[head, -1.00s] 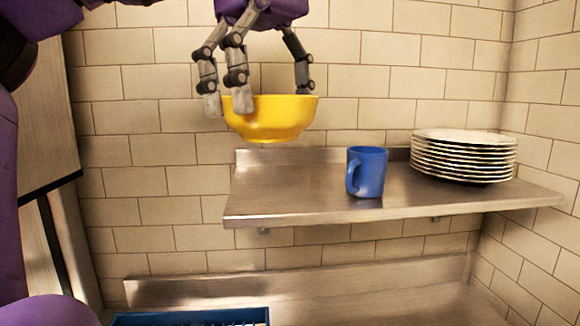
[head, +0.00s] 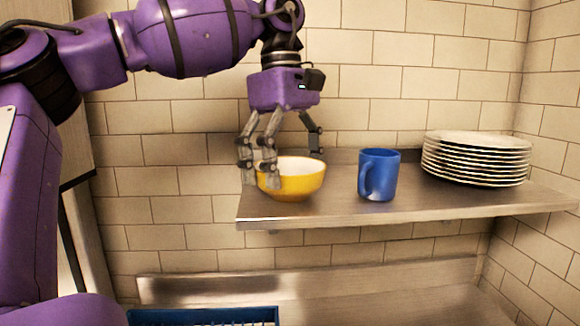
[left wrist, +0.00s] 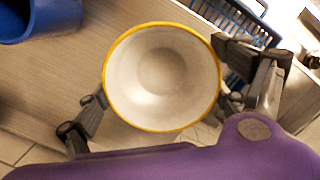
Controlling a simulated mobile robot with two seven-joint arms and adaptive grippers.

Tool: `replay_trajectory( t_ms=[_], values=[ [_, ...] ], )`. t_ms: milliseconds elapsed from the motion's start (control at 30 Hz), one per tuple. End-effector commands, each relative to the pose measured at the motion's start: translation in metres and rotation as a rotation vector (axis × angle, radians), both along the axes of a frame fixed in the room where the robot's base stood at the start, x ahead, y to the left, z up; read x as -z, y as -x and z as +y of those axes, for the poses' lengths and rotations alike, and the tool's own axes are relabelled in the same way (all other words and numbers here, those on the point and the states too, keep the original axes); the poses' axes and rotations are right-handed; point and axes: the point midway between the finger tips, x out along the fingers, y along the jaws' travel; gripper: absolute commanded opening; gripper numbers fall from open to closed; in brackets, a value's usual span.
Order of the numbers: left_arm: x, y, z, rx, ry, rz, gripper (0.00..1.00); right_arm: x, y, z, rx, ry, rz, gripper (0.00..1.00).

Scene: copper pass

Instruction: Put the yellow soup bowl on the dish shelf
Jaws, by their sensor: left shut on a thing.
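The yellow soup bowl (head: 292,182) has a white inside and is upright at the left end of the steel dish shelf (head: 330,205). It appears to touch the shelf or be very close above it. My left gripper (head: 288,160) points down from above and is shut on the bowl, with fingers on both sides of its rim. In the left wrist view the empty bowl (left wrist: 162,72) sits between the fingers, over the shelf surface. My right gripper is not in view.
A blue mug (head: 379,175) stands on the shelf just right of the bowl. A stack of white plates (head: 476,158) is at the shelf's right end. A blue rack (head: 205,317) is below, over a lower steel surface (head: 340,292). A tiled wall is behind.

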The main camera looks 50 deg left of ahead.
Motion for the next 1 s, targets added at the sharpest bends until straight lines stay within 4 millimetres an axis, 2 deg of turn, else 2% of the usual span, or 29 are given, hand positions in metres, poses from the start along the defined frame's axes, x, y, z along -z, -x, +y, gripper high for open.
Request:
replay_trajectory(
  t_ms=[267, 300, 367, 767, 867, 1000],
  values=[
    [0.002, 0.0, 0.0, 0.0, 0.0, -0.001, 0.56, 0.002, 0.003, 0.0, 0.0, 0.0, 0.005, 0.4],
    [0.003, 0.0, 0.0, 0.0, 0.0, 0.0, 0.93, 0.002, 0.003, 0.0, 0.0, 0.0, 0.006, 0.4],
    [0.002, 0.0, 0.0, 0.0, -0.001, 0.0, 1.0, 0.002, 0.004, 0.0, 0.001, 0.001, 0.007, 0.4],
    [0.0, 0.0, 0.0, -0.001, -0.001, 0.0, 1.0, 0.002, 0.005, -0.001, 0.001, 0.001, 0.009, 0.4],
    [-0.008, -0.001, 0.001, -0.002, -0.002, 0.0, 1.0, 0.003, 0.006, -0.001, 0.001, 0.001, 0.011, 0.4],
    [-0.032, -0.001, 0.004, -0.004, -0.003, 0.0, 1.0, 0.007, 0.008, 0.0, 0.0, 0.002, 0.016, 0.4]
  ],
)
